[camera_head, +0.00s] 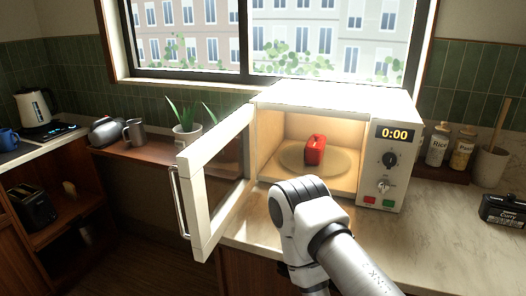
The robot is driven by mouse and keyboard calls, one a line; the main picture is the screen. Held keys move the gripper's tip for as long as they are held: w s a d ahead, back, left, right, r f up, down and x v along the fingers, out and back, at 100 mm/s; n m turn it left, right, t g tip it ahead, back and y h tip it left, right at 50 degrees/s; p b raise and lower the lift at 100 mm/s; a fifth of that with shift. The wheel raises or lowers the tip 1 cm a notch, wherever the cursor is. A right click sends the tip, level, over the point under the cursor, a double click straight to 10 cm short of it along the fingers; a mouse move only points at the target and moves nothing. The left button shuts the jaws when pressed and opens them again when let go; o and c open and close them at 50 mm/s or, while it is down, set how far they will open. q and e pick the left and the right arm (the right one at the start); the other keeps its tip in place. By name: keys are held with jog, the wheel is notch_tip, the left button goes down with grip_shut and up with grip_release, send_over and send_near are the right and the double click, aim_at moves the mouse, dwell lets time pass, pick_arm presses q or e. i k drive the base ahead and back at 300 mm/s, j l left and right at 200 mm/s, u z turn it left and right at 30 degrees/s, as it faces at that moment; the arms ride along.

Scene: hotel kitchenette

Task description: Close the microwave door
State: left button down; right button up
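The white microwave (392,150) stands on the counter below the window, its display reading 0:00. Its door (214,185) is open, hinged at the left side of the cavity and swung out toward me, with a metal handle (180,202) on its outer left face. A red object (315,150) sits on the round turntable (292,160) inside. One of my arms, white and grey, comes in from the lower right and ends in front of the cavity, right of the door. No gripper fingers show on it, and my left arm is not in view.
The marble counter (445,225) holds jars (462,150), a utensil pot (489,165) and a dark Curry box (503,212) at right. A potted plant (187,135) stands behind the door. A kettle (36,112) and a toaster (32,205) are at left. Open floor lies left of the door.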

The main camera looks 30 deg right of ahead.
aim_at(216, 172)
jog(key=i+j+z, duration=0.2)
jog(key=z, duration=0.2)
jog(key=i+j+z, duration=0.65)
jog(key=z, duration=0.15)
jog(key=i+j+z, duration=0.2)
jog(key=j+z, duration=0.2)
jog(key=i+j+z, duration=0.1)
jog(key=j+z, duration=0.35)
jog(key=j, duration=0.1)
